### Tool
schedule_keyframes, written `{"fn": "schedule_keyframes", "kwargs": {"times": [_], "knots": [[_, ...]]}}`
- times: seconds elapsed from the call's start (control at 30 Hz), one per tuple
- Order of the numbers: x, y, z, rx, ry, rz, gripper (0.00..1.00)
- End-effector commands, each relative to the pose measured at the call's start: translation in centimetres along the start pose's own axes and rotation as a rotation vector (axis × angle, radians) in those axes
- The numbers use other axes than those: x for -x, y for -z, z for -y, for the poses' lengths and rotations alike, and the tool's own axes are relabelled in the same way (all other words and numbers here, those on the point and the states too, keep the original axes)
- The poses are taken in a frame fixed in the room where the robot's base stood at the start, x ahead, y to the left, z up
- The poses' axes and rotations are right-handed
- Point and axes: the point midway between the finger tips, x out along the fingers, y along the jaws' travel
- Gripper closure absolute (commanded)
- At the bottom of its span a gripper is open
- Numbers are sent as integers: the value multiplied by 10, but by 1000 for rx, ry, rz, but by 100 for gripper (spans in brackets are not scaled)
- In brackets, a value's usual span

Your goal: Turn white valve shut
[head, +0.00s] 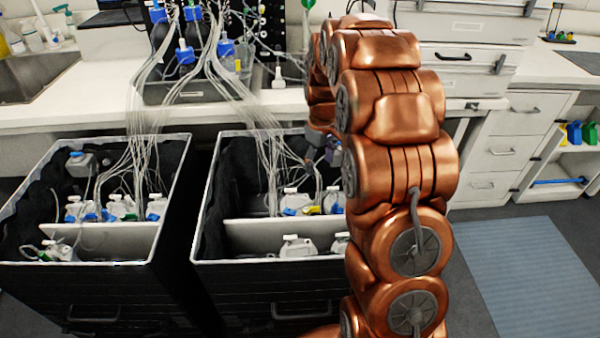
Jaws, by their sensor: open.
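No single white valve stands out clearly. Several white-topped bottles stand in two black bins; one white-topped bottle (297,247) is at the front of the right bin (235,292), and others are behind the white divider (270,240). Blue valve-like fittings (185,52) hang among the clear tubes above the counter. My copper arm rises at the right of the bins, bends over at the top and comes down on its far side.
Clear tubes (140,90) run from the counter rack down into both bins. The left bin (110,285) stands close beside the right one. A white counter (60,118) with a sink (35,75) lies behind. Drawers (495,150) and a blue-grey floor mat (530,275) are at right.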

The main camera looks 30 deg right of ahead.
Motion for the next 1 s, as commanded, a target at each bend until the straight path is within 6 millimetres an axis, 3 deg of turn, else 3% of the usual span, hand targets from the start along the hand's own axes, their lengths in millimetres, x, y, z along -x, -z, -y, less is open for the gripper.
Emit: {"fn": "schedule_keyframes", "kwargs": {"times": [0.7, 1.0], "knots": [[53, -31, 85, -165, 36, -1, 33], [65, -44, 109, -208, 49, 3, 33]]}}
